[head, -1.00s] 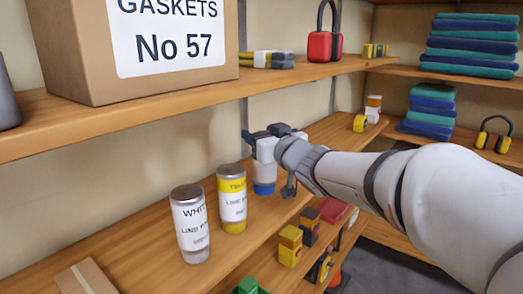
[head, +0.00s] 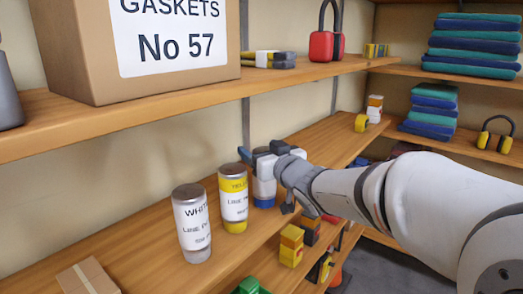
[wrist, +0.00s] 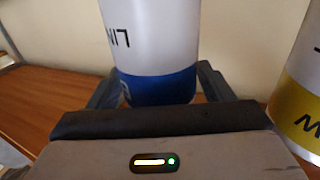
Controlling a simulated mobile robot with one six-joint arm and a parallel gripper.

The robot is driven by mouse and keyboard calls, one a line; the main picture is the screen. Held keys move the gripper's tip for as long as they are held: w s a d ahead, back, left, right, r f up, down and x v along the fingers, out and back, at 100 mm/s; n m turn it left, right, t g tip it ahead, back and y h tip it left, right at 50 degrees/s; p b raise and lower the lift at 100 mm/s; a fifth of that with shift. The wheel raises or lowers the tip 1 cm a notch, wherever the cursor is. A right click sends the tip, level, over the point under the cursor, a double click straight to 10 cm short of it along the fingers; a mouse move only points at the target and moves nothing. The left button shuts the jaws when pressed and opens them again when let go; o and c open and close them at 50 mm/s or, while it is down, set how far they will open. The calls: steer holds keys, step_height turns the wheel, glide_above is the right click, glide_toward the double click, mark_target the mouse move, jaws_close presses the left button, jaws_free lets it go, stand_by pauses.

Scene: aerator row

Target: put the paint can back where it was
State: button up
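A white paint can with a blue band (head: 264,192) is upright in my gripper (head: 262,155), just right of the yellow paint can. My gripper is shut around its upper part, with a finger on each side, and hides its top. In the wrist view the can (wrist: 155,50) fills the space between the fingers, its lettering upside down. I cannot tell whether its base touches the shelf. The yellow paint can (head: 233,200) stands close beside it and shows at the right of the wrist view (wrist: 302,100). The white paint can (head: 192,222) stands further left.
The wooden shelf (head: 145,240) carries the cans and a small carton (head: 88,278) at front left. An upper shelf (head: 200,97) with a gaskets box (head: 140,45) overhangs behind. Yellow and dark blocks (head: 291,245) sit below. The shelf beyond my gripper is largely clear.

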steer(key=shift+r, duration=0.1)
steer(key=shift+r, duration=0.2)
steer(key=v, duration=1.1)
steer(key=s+d+f+m+g+h, duration=0.35)
steer(key=d+f+m+h, duration=0.25)
steer(key=d+f+h, duration=0.5)
steer(key=s+f+g+y, duration=0.1)
steer(key=s+f+g, duration=0.3)
steer(key=s, duration=0.4)
steer(key=s+f+g+y, duration=0.1)
steer(key=s+f+g, duration=0.3)
steer(key=s, duration=0.3)
steer(key=shift+s+a+f+b, duration=0.3)
steer(key=shift+s+a+b, duration=0.1)
steer(key=shift+g, duration=0.25)
